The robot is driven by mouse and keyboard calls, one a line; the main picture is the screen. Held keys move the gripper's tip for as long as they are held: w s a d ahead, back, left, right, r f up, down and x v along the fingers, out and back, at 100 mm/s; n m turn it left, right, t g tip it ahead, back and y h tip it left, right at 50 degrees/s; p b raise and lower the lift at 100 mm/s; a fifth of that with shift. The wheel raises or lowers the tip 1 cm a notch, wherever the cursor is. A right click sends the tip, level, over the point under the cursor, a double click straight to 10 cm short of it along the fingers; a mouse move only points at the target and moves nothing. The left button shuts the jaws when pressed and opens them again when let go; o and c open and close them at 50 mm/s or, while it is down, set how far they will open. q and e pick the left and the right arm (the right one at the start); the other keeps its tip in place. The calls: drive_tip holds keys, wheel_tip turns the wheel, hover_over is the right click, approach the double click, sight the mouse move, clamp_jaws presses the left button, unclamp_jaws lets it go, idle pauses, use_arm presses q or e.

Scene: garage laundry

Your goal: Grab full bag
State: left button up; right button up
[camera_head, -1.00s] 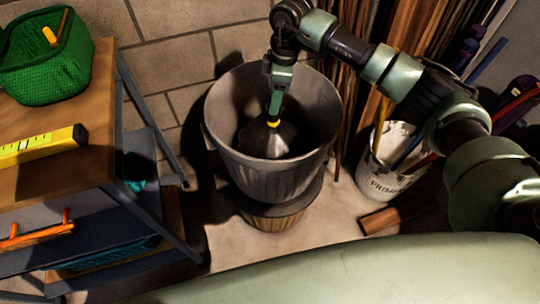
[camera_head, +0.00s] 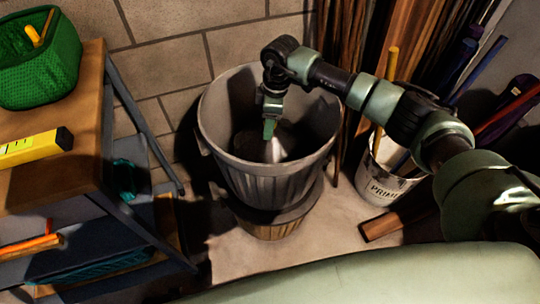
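A large grey metal bin (camera_head: 265,186) stands by the brick wall. A greyish bag (camera_head: 279,151) lies inside it, mostly in shadow and partly hidden by the bin's near wall. My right arm comes in from the right and bends down over the bin. My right gripper (camera_head: 269,134) points down inside the bin's mouth, at the top of the bag. The fingers are seen edge-on, so I cannot tell whether they are open or closed on the bag. The bag's yellow top does not show now. My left gripper is not in view.
A wooden-topped shelf unit (camera_head: 88,150) stands on the left with a green basket (camera_head: 45,75) and a yellow level (camera_head: 30,150). A white primer bucket (camera_head: 383,187) with sticks and long boards (camera_head: 345,60) are on the right. Bare floor (camera_head: 240,252) lies in front.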

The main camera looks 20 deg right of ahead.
clamp_jaws()
idle(1.3)
drive_tip(key=shift+w+r, duration=0.15)
drive_tip(key=shift+r, duration=0.05)
